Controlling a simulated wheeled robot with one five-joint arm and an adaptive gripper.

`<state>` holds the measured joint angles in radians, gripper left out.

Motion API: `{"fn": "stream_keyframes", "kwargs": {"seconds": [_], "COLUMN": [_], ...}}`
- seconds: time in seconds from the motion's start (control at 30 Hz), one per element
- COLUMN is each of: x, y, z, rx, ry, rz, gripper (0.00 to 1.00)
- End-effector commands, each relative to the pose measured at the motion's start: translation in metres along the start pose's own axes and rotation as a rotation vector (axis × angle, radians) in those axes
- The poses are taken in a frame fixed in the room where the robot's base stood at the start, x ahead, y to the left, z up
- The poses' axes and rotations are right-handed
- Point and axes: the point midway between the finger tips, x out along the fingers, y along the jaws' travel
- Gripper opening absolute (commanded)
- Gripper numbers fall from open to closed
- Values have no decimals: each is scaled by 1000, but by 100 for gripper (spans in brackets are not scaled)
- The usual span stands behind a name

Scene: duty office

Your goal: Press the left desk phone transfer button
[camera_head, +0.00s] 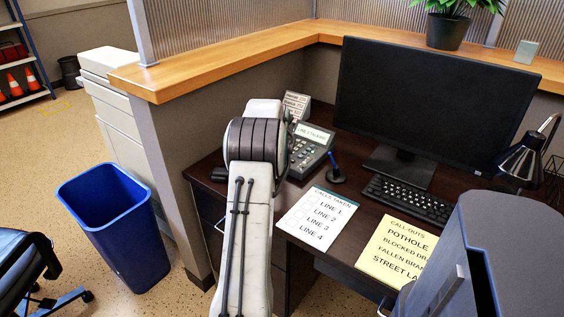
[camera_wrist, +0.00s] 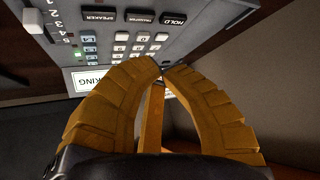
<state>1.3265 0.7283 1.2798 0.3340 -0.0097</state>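The desk phone (camera_head: 307,152) stands on the left part of the desk, a dark grey unit with a lit display and a keypad, partly hidden behind my arm. In the wrist view the phone (camera_wrist: 110,60) fills the upper left, with dark SPEAKER (camera_wrist: 97,15), TRANSFER (camera_wrist: 140,17) and HOLD (camera_wrist: 173,19) buttons in a row above the pale number keys. My gripper (camera_wrist: 161,69) has yellow ribbed fingers with the tips together and nothing between them. The tips appear just below and right of the number keys, apart from the TRANSFER button. Contact with the phone cannot be told.
A white line checklist (camera_head: 316,218), a yellow call-outs sheet (camera_head: 398,249), a keyboard (camera_head: 408,199), a monitor (camera_head: 435,110) and a dark lamp (camera_head: 522,160) share the desk. A wood-topped partition (camera_head: 200,68) borders it. A blue bin (camera_head: 118,225) stands on the floor left.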

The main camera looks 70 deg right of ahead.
Motion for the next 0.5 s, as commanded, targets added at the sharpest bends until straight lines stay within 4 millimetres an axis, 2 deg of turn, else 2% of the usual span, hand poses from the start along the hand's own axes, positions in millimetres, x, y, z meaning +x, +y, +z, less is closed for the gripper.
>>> {"fn": "stream_keyframes", "kwargs": {"seconds": [0.03,0.2,0.5], "x": [8,16,18], "y": [0,0,0], "z": [8,16,18], "rx": [0,0,0], "ry": [0,0,0], "rz": [0,0,0], "gripper": [0,0,0]}}
